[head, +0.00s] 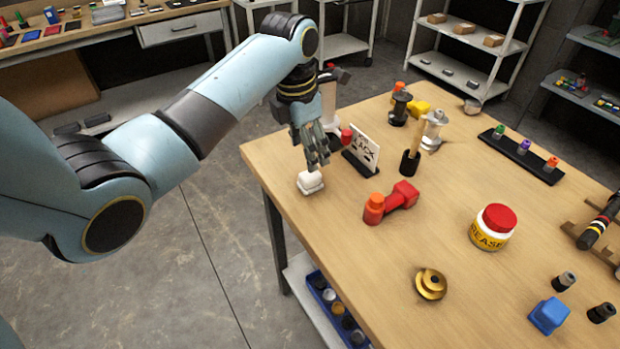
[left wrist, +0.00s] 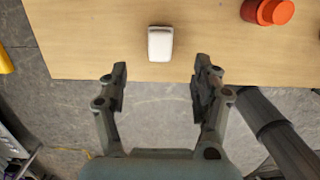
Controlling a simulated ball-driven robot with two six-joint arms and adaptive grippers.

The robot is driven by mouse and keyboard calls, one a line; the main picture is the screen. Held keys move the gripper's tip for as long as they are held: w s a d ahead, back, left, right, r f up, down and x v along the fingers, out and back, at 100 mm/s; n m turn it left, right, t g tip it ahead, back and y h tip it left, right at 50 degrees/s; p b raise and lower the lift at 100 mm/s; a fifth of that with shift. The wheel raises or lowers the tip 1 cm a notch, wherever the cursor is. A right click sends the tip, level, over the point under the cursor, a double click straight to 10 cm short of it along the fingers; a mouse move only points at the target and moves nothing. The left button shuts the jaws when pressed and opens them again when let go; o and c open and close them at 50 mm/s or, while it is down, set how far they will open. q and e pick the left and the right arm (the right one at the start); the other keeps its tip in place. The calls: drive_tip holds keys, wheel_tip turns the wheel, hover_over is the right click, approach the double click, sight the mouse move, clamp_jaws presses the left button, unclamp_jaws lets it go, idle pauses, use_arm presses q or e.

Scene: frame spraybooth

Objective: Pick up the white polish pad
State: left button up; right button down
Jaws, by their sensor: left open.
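The white polish pad (head: 310,182) lies on the wooden table (head: 350,225) near its left corner in the head view. In the left wrist view the pad (left wrist: 160,43) lies close to the table edge, ahead of the fingers and between their lines. My left gripper (head: 318,160) is just above and behind the pad in the head view. Its two fingers are spread apart with nothing between them, as the left wrist view (left wrist: 160,85) shows. The gripper looks apart from the pad. My right gripper is not in view.
A small sign (head: 364,146) on a dark base stands right of the pad. A brass part (head: 431,284) and a grease jar (head: 493,227) stand farther off. The table's left front area is mostly clear.

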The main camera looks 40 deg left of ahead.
sight(310, 176)
use_arm(q)
drive_tip(key=f, duration=0.9)
drive_tip(key=shift+w+d, duration=0.25)
drive_tip(key=shift+w, duration=0.15)
drive_tip(key=c, duration=1.2)
drive_tip(key=shift+r, duration=0.15)
drive_tip(key=shift+c, duration=0.2)
drive_tip(key=shift+r, duration=0.3)
drive_tip(key=r, duration=0.3)
drive_tip(key=shift+d+r, duration=0.35)
drive_tip(key=shift+d, duration=0.05)
drive_tip(key=d+r+b, duration=0.1)
drive_tip(key=d+r, duration=0.5)
drive_tip(key=d, duration=0.4)
drive_tip(key=shift+w+d+r, duration=0.25)
drive_tip(key=shift+w+d, duration=0.05)
drive_tip(key=shift+d, duration=0.1)
